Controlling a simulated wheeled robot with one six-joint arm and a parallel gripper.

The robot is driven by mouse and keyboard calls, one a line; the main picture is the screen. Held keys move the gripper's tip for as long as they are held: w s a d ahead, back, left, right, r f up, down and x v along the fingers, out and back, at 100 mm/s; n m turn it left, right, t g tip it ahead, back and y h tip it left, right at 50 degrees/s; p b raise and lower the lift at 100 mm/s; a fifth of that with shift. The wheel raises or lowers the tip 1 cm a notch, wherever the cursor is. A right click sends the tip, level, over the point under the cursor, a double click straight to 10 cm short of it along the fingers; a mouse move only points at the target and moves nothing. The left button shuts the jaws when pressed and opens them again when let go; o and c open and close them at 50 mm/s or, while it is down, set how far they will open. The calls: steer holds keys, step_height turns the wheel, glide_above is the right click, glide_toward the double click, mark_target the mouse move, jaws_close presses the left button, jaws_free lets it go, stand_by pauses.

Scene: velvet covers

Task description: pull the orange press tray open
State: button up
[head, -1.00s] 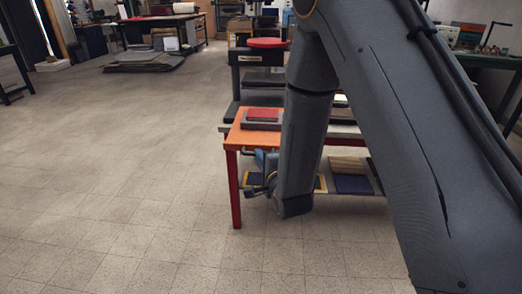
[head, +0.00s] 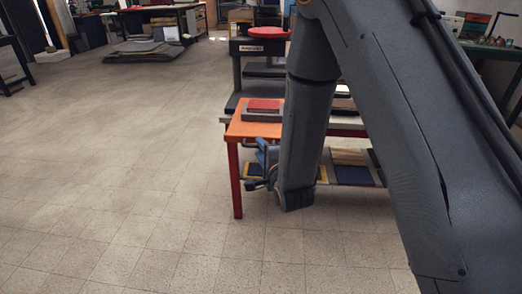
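The orange surface (head: 241,130) fits the press tray. It sits at the front left of a low table, in front of the dark press (head: 237,72), with a red-topped block (head: 264,105) on a grey slab on it. My grey arm hangs in front and hides its right part. The small dark end parts at the foot of my arm, which seem to be my gripper (head: 257,184), are low beside the orange-red table leg (head: 235,180), below the level of the surface. Its fingers are too small and covered to read. I see no handle on the tray.
A lower shelf holds a purple block (head: 354,175) and yellowish boards (head: 348,156). A red disc (head: 262,32) tops the press. Flat sheets (head: 143,52) are stacked on the floor at the back left. The tiled floor in front and to the left is clear.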

steer(key=v, duration=0.7)
steer(key=shift+s, duration=0.3)
steer(key=shift+d+r, duration=0.1)
steer(key=s+d+r+n+g+h+p, duration=0.1)
steer(key=s+d+n+g+h+p, duration=0.1)
steer(key=s+d+n+g, duration=0.3)
steer(key=s+d+r+n+g+h+p, duration=0.1)
steer(key=d+n+g+h+p, duration=0.15)
steer(key=d, duration=0.55)
steer(key=s+d+r+n+g+p, duration=0.1)
steer(key=s+d+r+n+g, duration=0.1)
steer(key=s, duration=0.4)
steer(key=s+d+r+n+g+h+p, duration=0.1)
steer(key=s+d+r+n+g, duration=0.1)
steer(key=s, duration=0.4)
steer(key=s+d+r+n+g, duration=0.3)
steer(key=s, duration=0.3)
steer(key=shift+d+r+p, duration=0.25)
steer(key=shift+d+p, duration=0.1)
steer(key=shift+p, duration=0.05)
